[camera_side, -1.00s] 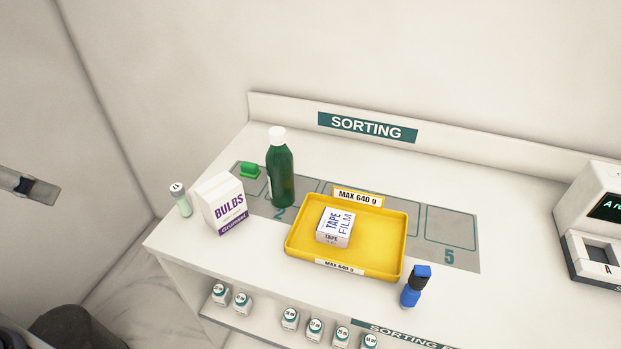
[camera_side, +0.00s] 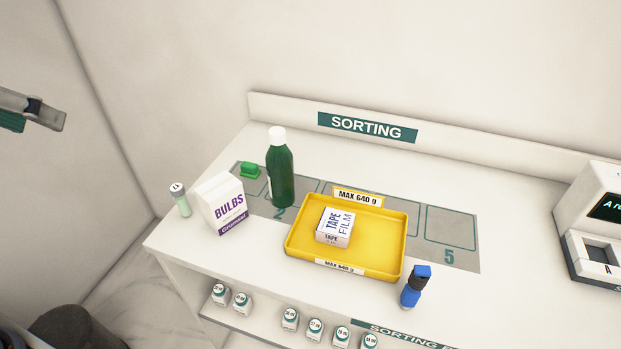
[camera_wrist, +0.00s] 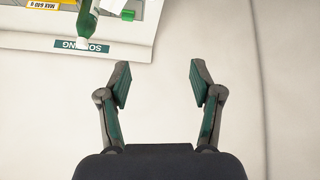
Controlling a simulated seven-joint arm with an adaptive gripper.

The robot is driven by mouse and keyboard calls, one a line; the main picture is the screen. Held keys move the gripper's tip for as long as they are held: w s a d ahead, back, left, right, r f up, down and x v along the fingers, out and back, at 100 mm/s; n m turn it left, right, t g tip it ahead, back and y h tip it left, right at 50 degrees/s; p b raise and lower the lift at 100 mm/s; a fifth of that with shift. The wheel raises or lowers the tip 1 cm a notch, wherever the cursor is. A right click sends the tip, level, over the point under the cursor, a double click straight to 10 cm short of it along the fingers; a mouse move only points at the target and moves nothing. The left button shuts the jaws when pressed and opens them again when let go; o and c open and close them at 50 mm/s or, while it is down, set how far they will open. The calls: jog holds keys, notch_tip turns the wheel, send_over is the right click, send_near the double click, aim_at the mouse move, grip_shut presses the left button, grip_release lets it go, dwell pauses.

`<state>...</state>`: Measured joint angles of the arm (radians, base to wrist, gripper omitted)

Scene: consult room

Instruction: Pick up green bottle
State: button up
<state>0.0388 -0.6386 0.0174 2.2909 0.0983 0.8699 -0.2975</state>
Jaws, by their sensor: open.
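The green bottle (camera_side: 281,175) with a white cap stands upright on the sorting table, on the grey numbered strip at the square marked 2. Its upper part also shows at the top left of the wrist view (camera_wrist: 86,22). My gripper (camera_wrist: 157,84) is open and empty in the wrist view, its two fingers well apart. It is clear of the bottle, which lies off to the upper left of the fingers. In the side view only part of my gripper shows at the left edge, above and left of the table.
A yellow tray (camera_side: 382,254) holding a white tape box (camera_side: 335,226) stands right of the bottle. A bulbs carton (camera_side: 222,204), a pale tube (camera_side: 180,200) and a green block (camera_side: 250,170) are at its left. A wall rises behind.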

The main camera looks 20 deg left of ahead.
jog(key=w+d+r, duration=0.3)
jog(key=w+r, duration=0.1)
jog(key=w, duration=0.5)
jog(key=m, duration=0.3)
send_over(276, 132)
jog(key=s, duration=0.8)
notch_tip(276, 132, down, 8)
jog(key=shift+g+h, duration=0.3)
jog(key=x, duration=1)
jog(key=shift+w+a, duration=0.2)
jog(key=x, duration=0.6)
jog(key=shift+s+d+f, duration=0.15)
jog(key=shift+s+d, duration=0.05)
jog(key=shift+s, duration=0.1)
grip_shut()
